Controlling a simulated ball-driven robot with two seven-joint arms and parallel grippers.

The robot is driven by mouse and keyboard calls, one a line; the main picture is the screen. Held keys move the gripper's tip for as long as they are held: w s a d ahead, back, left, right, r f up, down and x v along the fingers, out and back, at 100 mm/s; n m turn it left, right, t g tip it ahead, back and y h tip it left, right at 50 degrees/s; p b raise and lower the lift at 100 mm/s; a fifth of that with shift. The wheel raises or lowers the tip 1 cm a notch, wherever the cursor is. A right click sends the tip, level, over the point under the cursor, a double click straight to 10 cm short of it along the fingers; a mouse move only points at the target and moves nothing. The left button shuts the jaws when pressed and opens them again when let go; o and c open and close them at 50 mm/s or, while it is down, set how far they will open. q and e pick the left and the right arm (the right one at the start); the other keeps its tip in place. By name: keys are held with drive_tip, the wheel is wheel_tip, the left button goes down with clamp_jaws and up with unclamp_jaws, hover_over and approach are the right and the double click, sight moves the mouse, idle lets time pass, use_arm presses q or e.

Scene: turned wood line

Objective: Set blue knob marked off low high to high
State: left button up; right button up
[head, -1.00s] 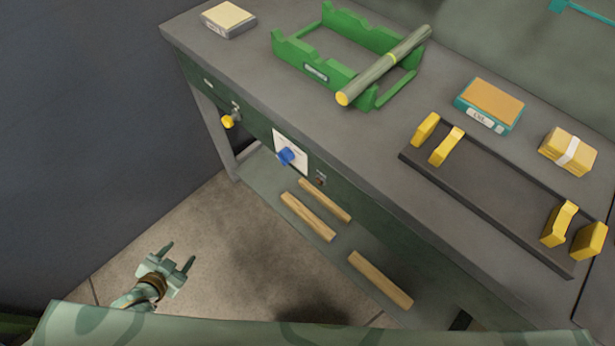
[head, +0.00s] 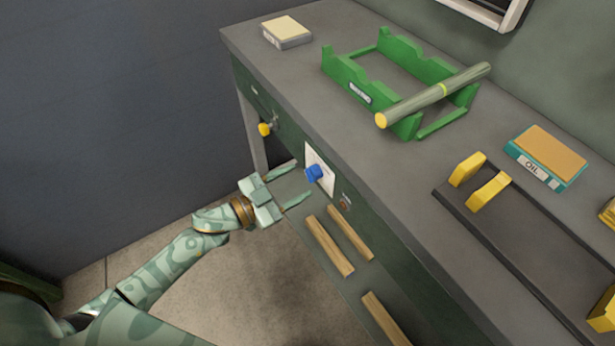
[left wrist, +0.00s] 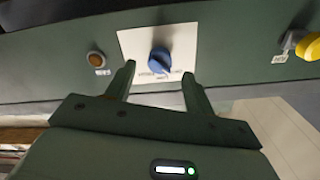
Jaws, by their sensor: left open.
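The blue knob (head: 314,173) sits on a white plate (head: 326,182) on the green front panel of the bench. In the left wrist view the knob (left wrist: 159,61) shows ahead, between and beyond my fingertips, with small print on the plate below it that is too small to read. My left gripper (head: 303,179) is open and empty, with its fingers pointing at the knob and a gap left to it. It also shows in the left wrist view (left wrist: 158,72). My right gripper is not in view.
A yellow knob (head: 265,129) is left of the plate and a small round button (head: 345,203) is right of it. Wooden bars (head: 330,246) lie on the shelf below. A green cradle (head: 360,90) with a rod (head: 440,90) stands on the bench top.

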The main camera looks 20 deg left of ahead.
sight(313, 174)
use_arm(q)
drive_tip(key=x, duration=0.3)
drive_tip(key=shift+w+d, duration=0.3)
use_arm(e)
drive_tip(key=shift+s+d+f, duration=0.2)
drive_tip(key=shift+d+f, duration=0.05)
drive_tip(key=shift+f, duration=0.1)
use_arm(q)
drive_tip(key=c, duration=1)
